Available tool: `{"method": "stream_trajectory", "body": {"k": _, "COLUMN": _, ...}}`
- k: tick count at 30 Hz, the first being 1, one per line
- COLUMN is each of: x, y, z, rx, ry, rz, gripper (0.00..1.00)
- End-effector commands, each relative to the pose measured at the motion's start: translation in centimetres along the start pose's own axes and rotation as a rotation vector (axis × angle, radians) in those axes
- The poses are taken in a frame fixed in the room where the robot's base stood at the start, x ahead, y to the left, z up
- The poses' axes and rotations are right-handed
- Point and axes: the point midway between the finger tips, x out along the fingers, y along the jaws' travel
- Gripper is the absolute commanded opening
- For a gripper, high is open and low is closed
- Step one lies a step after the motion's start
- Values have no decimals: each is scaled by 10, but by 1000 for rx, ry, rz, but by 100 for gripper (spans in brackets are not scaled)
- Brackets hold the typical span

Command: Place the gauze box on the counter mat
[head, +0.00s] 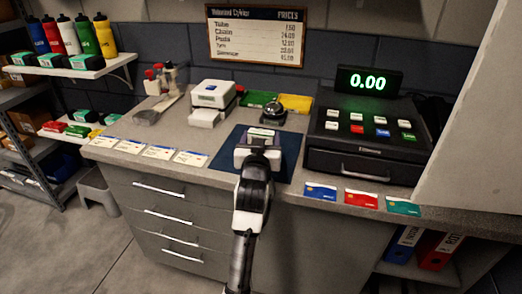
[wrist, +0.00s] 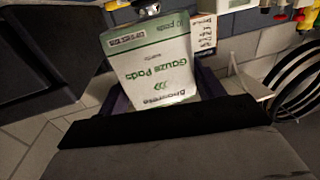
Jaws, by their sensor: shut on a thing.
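The gauze box (wrist: 153,62) is white and green with "Gauze Pads" lettering, upside down in the wrist view. It stands between the dark fingers of my gripper (head: 260,137), which is shut on it. In the head view the hand hides most of the box. The counter mat (head: 287,160) is a dark blue rectangle on the counter, left of the cash register. My gripper and the box are over the mat in the head view. I cannot tell whether the box touches the mat.
The cash register (head: 365,140) stands close on the right. White cards (head: 159,152) lie along the left front edge; coloured cards (head: 361,198) lie at the right front.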

Motion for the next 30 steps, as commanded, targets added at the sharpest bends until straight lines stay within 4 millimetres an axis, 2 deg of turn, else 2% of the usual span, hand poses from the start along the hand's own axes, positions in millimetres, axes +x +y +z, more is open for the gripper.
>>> {"method": "stream_trajectory", "body": {"k": 9, "x": 0, "y": -1, "z": 37, "rx": -3, "ry": -2, "rz": -2, "gripper": 46}}
{"method": "stream_trajectory", "body": {"k": 22, "x": 0, "y": 0, "z": 45, "rx": 0, "ry": 1, "rz": 0, "gripper": 46}}
{"method": "stream_trajectory", "body": {"k": 23, "x": 0, "y": 0, "z": 44, "rx": 0, "ry": 2, "rz": 0, "gripper": 70}}
{"method": "stream_trajectory", "body": {"k": 27, "x": 0, "y": 0, "z": 44, "rx": 0, "ry": 1, "rz": 0, "gripper": 88}}
{"method": "stream_trajectory", "body": {"k": 30, "x": 0, "y": 0, "z": 44, "rx": 0, "ry": 2, "rz": 0, "gripper": 89}}
